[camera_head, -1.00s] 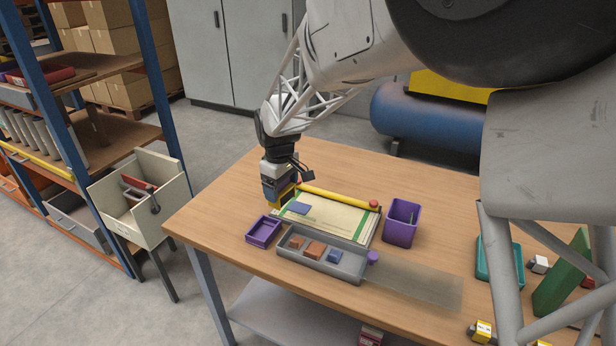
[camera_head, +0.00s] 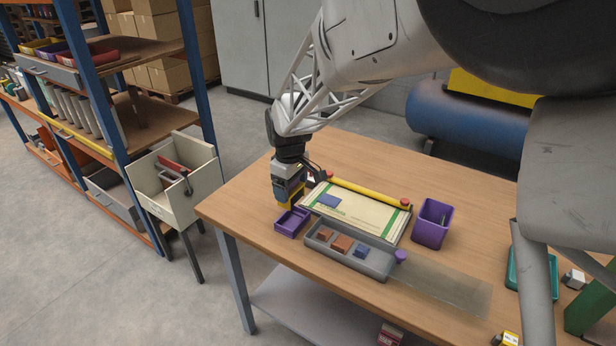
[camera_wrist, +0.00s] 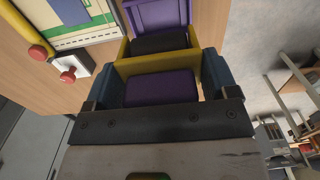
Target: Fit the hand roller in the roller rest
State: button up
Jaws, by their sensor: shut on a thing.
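My gripper (camera_wrist: 160,92) is shut on the hand roller, whose purple handle (camera_wrist: 160,88) is between the fingers. Its yellow frame (camera_wrist: 122,68) and dark roller (camera_wrist: 160,42) point away from my wrist. In the head view my gripper (camera_head: 288,196) is at the left of the table, with the yellow frame below it. The small purple open tray, which looks like the roller rest (camera_head: 292,224), is just in front of and below the held roller. The tray also shows past the roller in the wrist view (camera_wrist: 157,14). I cannot tell whether they touch.
A board with a yellow bar (camera_head: 368,191) lies right of my gripper, close by. A grey tray (camera_head: 372,268) with small blocks is in front. A purple bin (camera_head: 433,224) stands to the right. A cream box (camera_head: 186,200) stands left, off the table (camera_head: 262,247).

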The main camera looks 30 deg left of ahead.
aim_at(292, 199)
jog(key=shift+f, duration=0.1)
jog(key=shift+f, duration=2.15)
jog(key=shift+f, duration=1.55)
jog(key=o, duration=0.8)
jog(key=shift+r, duration=3.9)
